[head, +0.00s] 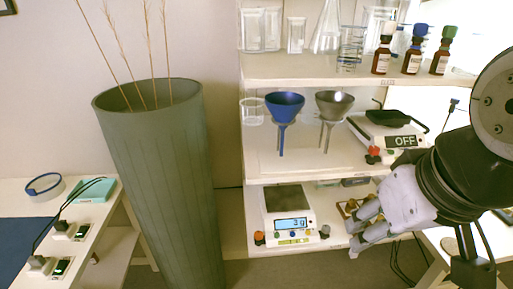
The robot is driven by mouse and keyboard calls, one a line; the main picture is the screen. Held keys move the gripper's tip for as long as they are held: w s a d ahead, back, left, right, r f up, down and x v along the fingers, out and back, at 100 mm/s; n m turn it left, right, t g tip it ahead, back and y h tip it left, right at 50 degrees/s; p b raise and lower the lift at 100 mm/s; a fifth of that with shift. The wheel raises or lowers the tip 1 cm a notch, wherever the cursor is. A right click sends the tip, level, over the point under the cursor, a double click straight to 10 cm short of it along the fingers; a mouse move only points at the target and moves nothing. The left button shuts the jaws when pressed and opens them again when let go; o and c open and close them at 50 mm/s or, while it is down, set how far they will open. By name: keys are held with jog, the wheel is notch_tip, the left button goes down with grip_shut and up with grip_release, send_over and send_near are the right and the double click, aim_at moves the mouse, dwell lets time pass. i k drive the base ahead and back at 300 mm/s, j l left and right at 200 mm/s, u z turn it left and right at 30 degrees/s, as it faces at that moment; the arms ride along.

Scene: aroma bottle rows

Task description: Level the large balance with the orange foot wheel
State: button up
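A white balance (291,222) with a dark square pan and a lit blue display stands on the lower shelf. An orange foot wheel (259,238) is at its front left corner, and a grey foot wheel (324,231) at its front right. A second balance (401,136), with a black tray on top and a display reading OFF, stands on the middle shelf with a red foot wheel (374,153). My gripper (354,239) is to the right of the lower balance, in front of the shelf edge, apart from both balances. Its fingers look spread and empty.
Blue and grey funnels (284,106) stand on the middle shelf. Glassware and dropper bottles (412,57) fill the top shelf. Small brass pieces (351,207) lie near my gripper. A tall green vase (160,170) stands left of the shelves. Space before the lower balance looks clear.

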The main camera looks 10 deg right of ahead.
aim_at(258, 235)
jog(key=u, duration=0.25)
jog(key=i+j+z, duration=0.1)
jog(key=j+z, duration=0.15)
jog(key=j, duration=0.35)
jog(key=k+u, duration=0.1)
jog(key=u, duration=0.25)
jog(key=k+u, duration=0.1)
jog(key=u, duration=0.25)
jog(key=k+j+u, duration=0.1)
jog(key=u, duration=0.25)
